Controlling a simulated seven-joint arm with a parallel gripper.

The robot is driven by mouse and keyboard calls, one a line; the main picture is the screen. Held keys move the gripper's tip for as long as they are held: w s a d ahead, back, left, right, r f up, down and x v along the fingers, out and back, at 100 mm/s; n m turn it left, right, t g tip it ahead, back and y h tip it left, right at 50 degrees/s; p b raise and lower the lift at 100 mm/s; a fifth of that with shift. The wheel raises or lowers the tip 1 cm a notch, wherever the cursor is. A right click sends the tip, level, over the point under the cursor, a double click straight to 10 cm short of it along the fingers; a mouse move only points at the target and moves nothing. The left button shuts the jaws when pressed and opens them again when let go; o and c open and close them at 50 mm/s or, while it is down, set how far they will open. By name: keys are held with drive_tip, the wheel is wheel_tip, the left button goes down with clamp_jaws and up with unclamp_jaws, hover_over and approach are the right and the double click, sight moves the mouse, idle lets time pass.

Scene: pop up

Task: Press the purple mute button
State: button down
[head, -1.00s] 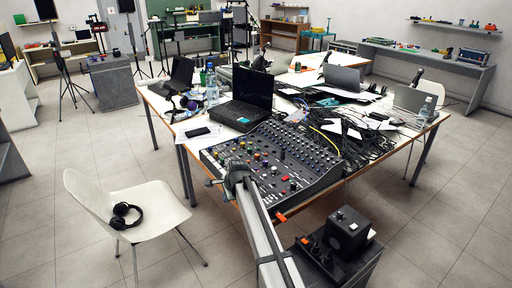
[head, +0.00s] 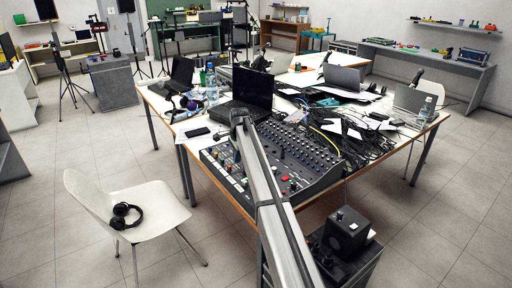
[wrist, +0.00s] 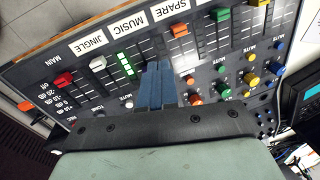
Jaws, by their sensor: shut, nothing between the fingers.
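The mixing console (head: 318,160) lies on the near part of the table; my arm crosses it in the head view. In the wrist view its panel (wrist: 210,60) carries faders, label strips and rows of coloured buttons. White, orange, green, yellow and blue buttons show along the mute row. I cannot pick out a purple one; it may be behind my fingers. My gripper (wrist: 158,84) is shut and empty, its blue fingers together over the panel, between the white and orange buttons. I cannot tell whether the tips touch the panel.
An open black laptop (head: 252,90) stands just behind the console. Tangled cables (head: 370,135) cover the table to the right. A black box-shaped device (head: 346,230) is at the front right. A white chair with headphones (head: 125,212) stands at the left.

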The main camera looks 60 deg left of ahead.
drive_tip(key=w+d+r+n+h, duration=0.1)
drive_tip(key=w+r+n+h, duration=0.15)
drive_tip(key=w, duration=0.65)
drive_tip(key=shift+m+y, duration=0.25)
drive_tip(key=shift+m, duration=0.2)
drive_tip(key=shift+s+d+f, duration=0.1)
drive_tip(key=shift+f, duration=1.9)
drive_tip(key=shift+s+d+f, duration=0.1)
drive_tip(key=shift+f, duration=1.9)
drive_tip(key=shift+f, duration=0.15)
drive_tip(key=shift+f, duration=0.45)
drive_tip(key=shift+r, duration=0.35)
wheel_tip(320, 180, up, 9)
drive_tip(key=shift+f, duration=0.15)
